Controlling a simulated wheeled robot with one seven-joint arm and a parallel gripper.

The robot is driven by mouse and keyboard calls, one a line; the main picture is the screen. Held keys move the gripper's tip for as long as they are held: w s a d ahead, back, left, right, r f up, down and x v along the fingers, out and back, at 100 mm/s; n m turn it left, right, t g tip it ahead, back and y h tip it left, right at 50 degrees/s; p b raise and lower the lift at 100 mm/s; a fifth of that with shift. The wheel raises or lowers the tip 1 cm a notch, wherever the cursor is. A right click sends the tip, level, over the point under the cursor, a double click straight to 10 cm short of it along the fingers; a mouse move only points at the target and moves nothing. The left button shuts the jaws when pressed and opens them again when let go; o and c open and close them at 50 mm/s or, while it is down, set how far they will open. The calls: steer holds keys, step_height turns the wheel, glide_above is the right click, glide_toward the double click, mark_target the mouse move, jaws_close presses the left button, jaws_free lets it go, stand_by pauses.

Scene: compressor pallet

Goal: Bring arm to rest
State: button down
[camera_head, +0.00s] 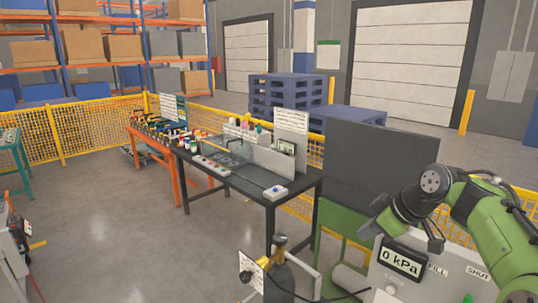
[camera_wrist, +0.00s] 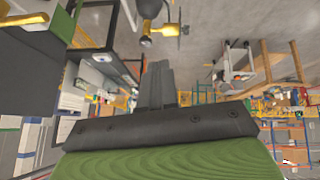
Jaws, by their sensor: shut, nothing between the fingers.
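My arm (camera_head: 490,230), green with black joints, is bent at the right of the head view. My gripper (camera_head: 372,222) points down and left there, in front of the dark panel and above the panel reading "0 kPa" (camera_head: 403,260). In the wrist view my gripper (camera_wrist: 159,70) shows as two grey fingers close together, shut and empty. The fingers touch nothing that I can see.
A dark panel (camera_head: 375,165) stands behind my gripper on a green stand (camera_head: 340,222). A gas cylinder with a brass valve (camera_head: 278,250) stands lower centre. A black workbench (camera_head: 235,178) holds small items. The floor at left (camera_head: 110,220) is clear.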

steer(key=s+a+f+m+g+h+b, duration=0.15)
steer(key=s+a+m+h, duration=0.25)
steer(key=s+a, duration=0.85)
steer(key=s+d+f+m, duration=0.1)
steer(key=s+f+m, duration=0.2)
steer(key=s, duration=0.6)
steer(key=s+d+f+m+t, duration=0.1)
steer(key=s+f, duration=0.3)
steer(key=s, duration=0.5)
steer(key=shift+d+f+m+b, duration=0.3)
steer(key=shift+d+m, duration=0.1)
steer(key=shift+m, duration=0.5)
